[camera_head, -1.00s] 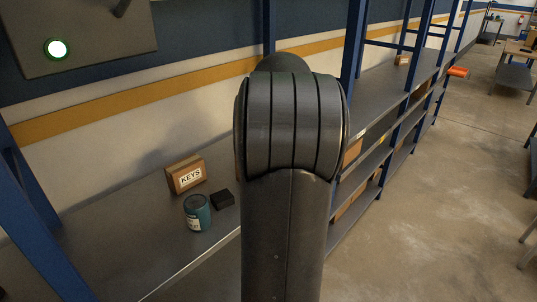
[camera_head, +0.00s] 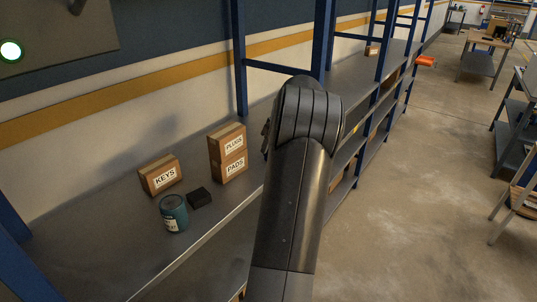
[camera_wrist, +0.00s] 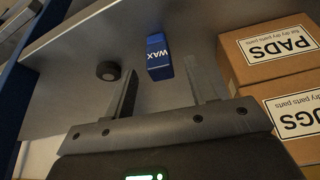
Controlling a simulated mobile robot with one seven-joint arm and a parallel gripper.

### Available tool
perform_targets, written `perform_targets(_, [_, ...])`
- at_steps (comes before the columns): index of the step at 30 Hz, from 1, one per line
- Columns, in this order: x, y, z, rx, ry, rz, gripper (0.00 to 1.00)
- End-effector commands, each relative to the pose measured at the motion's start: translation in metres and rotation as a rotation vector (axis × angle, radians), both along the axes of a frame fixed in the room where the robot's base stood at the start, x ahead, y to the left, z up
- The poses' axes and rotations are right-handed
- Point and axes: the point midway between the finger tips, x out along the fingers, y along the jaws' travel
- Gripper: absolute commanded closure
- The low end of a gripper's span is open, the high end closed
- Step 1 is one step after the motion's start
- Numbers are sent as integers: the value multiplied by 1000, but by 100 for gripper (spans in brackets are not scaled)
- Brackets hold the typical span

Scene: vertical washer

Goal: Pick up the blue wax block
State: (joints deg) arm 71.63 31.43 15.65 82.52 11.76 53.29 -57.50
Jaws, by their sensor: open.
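The blue wax block (camera_wrist: 159,57), labelled WAX, stands on the grey shelf (camera_wrist: 75,62) in the wrist view. My gripper (camera_wrist: 162,78) is open, its two fingers spread with the block seen beyond and between their tips. Nothing is held. The frames do not clearly show how far the tips are from the block. In the head view the block is not visible, and my arm covers part of the shelf. My gripper is mostly hidden there behind the arm.
Stacked PADS and PLUGS boxes (camera_wrist: 250,68) stand close to the right finger. A small round black object (camera_wrist: 109,70) lies left of the block. The head view also shows a KEYS box (camera_head: 160,176), teal can (camera_head: 174,214), black block (camera_head: 199,198) and blue rack posts (camera_head: 239,60).

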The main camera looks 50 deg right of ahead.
Motion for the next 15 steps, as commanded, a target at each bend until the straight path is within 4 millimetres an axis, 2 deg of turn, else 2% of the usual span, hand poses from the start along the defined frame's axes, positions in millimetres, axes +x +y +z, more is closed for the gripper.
perform_targets(9, [20, -2, -37, 2, 2, 1, 48])
perform_targets(15, [23, -3, -45, 0, 1, 0, 48])
